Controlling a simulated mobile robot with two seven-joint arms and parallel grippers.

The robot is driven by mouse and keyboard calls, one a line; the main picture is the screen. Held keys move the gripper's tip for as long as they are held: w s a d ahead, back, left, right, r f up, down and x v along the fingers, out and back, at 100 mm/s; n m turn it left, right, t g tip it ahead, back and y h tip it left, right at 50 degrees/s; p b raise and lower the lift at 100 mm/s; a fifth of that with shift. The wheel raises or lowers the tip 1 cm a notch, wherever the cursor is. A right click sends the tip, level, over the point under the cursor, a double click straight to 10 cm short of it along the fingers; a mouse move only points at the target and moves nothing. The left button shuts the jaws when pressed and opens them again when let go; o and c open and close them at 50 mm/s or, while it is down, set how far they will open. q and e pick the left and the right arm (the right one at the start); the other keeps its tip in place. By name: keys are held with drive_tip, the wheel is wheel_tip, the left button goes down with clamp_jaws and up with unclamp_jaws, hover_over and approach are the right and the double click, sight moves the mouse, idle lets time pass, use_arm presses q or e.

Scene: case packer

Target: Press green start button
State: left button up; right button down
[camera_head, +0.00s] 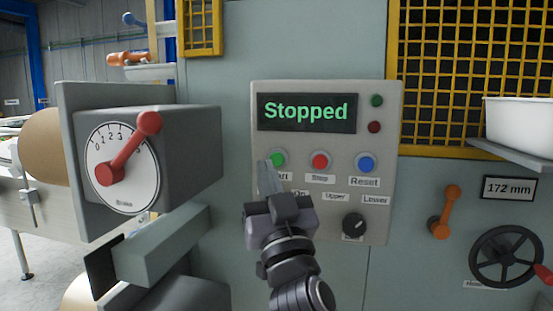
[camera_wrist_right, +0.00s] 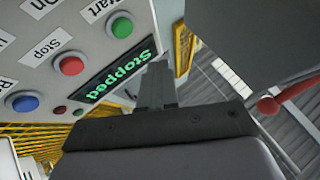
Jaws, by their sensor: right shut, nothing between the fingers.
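The green start button (camera_head: 278,159) is at the left of a row of buttons on the grey control panel (camera_head: 327,225). The panel's display (camera_head: 307,111) reads "Stopped". My right gripper (camera_head: 266,168) is shut and empty, its fingertips just below and left of the green button in the head view. They partly cover the button's label. In the right wrist view the green button (camera_wrist_right: 121,26) is left of the gripper (camera_wrist_right: 154,72). Contact with the button cannot be told. My left gripper is not in view.
A red stop button (camera_head: 320,161) and a blue reset button (camera_head: 365,163) sit right of the green one. A black knob (camera_head: 354,224) is below. A grey box with a dial and red lever (camera_head: 130,148) juts out at left.

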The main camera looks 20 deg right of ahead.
drive_tip(key=shift+w+d, duration=0.65)
drive_tip(key=shift+w, duration=0.25)
drive_tip(key=shift+w+d, duration=0.6)
drive_tip(key=shift+w, duration=0.25)
drive_tip(key=shift+b, duration=0.3)
idle(0.5)
drive_tip(key=shift+w+d, duration=0.2)
drive_tip(key=shift+w, duration=0.15)
drive_tip(key=shift+w+d, duration=0.25)
drive_tip(key=shift+w, duration=0.15)
idle(0.6)
drive_tip(key=shift+s, duration=0.1)
drive_tip(key=shift+s+a, duration=0.45)
drive_tip(key=shift+s, duration=0.2)
drive_tip(key=s+a, duration=0.1)
drive_tip(key=s, duration=0.1)
drive_tip(key=s+a, duration=0.1)
drive_tip(key=s, duration=0.1)
drive_tip(key=shift+a+b, duration=0.3)
drive_tip(key=shift+a, duration=0.1)
